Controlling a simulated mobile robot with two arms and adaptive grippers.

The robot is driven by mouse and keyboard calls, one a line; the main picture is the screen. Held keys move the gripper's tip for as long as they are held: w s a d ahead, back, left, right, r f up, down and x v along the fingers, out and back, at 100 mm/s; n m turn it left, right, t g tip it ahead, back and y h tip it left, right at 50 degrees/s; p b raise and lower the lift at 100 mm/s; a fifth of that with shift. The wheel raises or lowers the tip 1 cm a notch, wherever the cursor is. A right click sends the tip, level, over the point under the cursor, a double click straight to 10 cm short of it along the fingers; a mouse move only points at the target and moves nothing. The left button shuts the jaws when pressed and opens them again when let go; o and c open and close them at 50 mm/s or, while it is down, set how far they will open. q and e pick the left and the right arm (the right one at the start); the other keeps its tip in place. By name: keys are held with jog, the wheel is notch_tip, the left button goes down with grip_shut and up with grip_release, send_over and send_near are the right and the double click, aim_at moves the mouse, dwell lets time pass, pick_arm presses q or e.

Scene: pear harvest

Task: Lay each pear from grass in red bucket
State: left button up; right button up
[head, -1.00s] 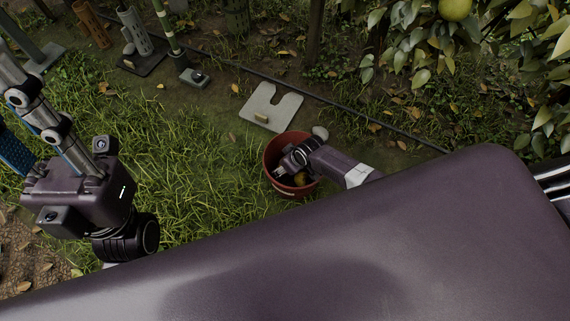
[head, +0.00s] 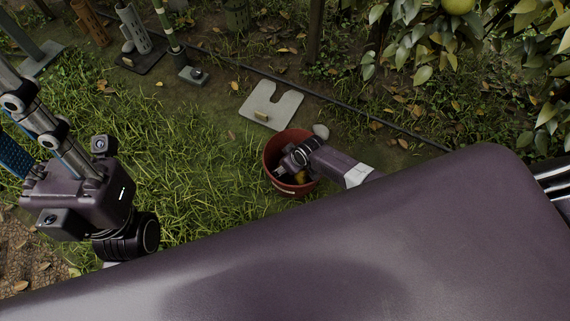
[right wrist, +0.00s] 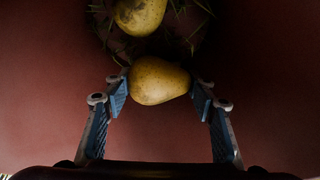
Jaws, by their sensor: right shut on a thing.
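The red bucket (head: 271,163) stands on the grass near the middle of the head view. My right gripper (head: 285,172) reaches down into it. In the right wrist view, my right gripper (right wrist: 160,88) is shut on a yellow-brown pear (right wrist: 158,82), one finger on each side. A second pear (right wrist: 140,14) lies beyond it, lower in the bucket, among bits of grass. The reddish bucket wall (right wrist: 45,70) surrounds both. My left arm is at the left of the head view; its fingers are hidden behind my body. I see no pear on the open grass in view.
A pale slotted plate (head: 262,105) lies behind the bucket, near a dark hose (head: 350,109). Posts and tubes (head: 135,35) stand at the back left. Leafy branches with a hanging green fruit (head: 457,4) fill the upper right. Open grass lies left of the bucket.

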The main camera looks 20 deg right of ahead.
jog(key=o, duration=1.3)
jog(key=shift+s, duration=0.1)
jog(key=v, duration=1.2)
jog(key=shift+d, duration=0.1)
